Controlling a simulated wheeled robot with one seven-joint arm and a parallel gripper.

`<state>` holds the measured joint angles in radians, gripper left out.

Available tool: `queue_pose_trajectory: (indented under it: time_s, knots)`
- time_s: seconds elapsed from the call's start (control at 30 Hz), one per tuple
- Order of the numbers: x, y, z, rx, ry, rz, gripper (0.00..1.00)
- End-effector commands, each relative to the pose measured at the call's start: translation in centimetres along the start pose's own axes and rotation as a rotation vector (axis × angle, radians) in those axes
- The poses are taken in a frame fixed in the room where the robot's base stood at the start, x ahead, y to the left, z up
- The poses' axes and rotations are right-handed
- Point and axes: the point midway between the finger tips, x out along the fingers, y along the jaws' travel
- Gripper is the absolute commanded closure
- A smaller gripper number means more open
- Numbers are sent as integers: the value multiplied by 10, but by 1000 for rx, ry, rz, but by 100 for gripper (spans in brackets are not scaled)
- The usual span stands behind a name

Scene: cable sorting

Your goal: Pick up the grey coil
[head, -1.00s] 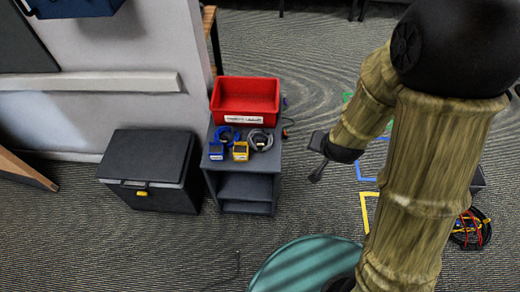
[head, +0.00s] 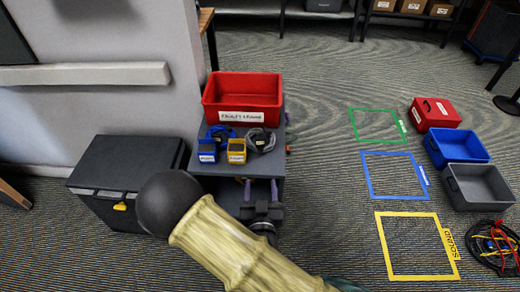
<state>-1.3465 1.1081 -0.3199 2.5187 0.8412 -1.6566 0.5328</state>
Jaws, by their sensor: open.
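The grey coil (head: 260,139) lies on top of a small dark shelf unit (head: 214,167), at the right of the top. A blue coil (head: 221,131) lies to its left. A blue device (head: 208,151) and a yellow device (head: 237,151) stand in front of the coils. My gripper (head: 261,186) is in front of the shelf unit, just below the grey coil in the picture. Its two fingers are apart, with nothing seen between them. I cannot tell how far it is from the shelf unit.
A red labelled bin (head: 242,88) stands behind the coils. A dark lidded box (head: 128,165) is at the left. On the floor at right are green, blue and yellow outlines (head: 395,177), red, blue and grey bins (head: 478,186), and tangled cables (head: 495,245).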

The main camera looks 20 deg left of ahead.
Motion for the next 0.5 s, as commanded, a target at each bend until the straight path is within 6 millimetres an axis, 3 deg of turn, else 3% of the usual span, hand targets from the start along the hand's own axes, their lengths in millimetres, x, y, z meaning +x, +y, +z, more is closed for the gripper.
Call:
queue_pose_trajectory:
  time_s: [0.33,0.5]
  knots:
    - [2,0,-2,0,5,-1,45]
    - [20,0,-1,2,7,0,45]
